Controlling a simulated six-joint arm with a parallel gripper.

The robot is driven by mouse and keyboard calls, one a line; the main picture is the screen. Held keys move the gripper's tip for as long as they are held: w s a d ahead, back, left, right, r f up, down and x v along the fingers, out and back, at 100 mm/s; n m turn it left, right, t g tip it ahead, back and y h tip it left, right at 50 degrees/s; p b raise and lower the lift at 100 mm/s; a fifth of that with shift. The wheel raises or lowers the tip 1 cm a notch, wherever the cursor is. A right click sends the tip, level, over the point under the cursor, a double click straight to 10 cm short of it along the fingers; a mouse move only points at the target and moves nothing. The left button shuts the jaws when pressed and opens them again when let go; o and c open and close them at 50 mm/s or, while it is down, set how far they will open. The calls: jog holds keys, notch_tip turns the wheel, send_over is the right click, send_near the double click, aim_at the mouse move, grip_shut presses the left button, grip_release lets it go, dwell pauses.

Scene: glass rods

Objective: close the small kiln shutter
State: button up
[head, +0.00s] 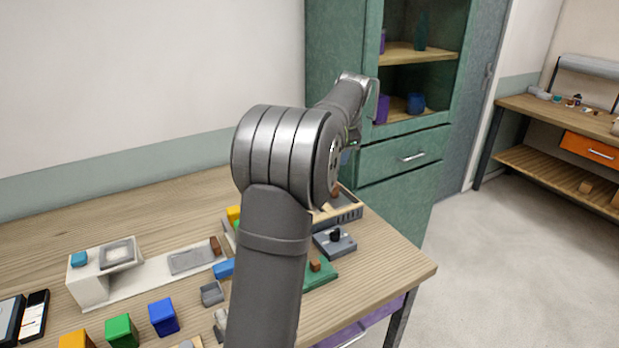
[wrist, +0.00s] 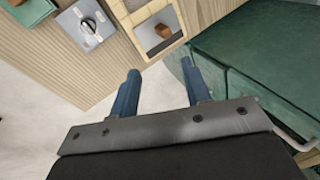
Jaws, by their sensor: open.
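My gripper (wrist: 160,70) is open and empty in the wrist view, with its two blue fingers apart. Beyond the fingertips is the table edge and a wooden-rimmed box (wrist: 141,15) with a grey inside and a brown block or knob (wrist: 164,31). The fingers appear apart from it. In the head view this box (head: 352,213) stands near the table's back right, with a dark slotted front, partly hidden by my arm. I cannot tell for certain which part is the kiln shutter. In the head view my gripper is mostly hidden behind my arm.
A grey box with a black knob (head: 335,240) stands in front of the wooden-rimmed box. A green cabinet (head: 400,190) with open shelves is close behind the table. Coloured blocks and a white stand (head: 90,290) occupy the left. Floor is clear at right.

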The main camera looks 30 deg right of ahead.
jog(key=s+d+f+m+t+y, duration=0.2)
jog(key=d+f+m+t, duration=0.45)
jog(key=m, duration=0.95)
jog(key=shift+g, duration=0.95)
jog(key=x, duration=1.2)
jog(key=a+x, duration=0.1)
jog(key=x, duration=0.5)
jog(key=shift+s+f, duration=0.4)
jog(key=shift+a, duration=0.15)
grip_shut()
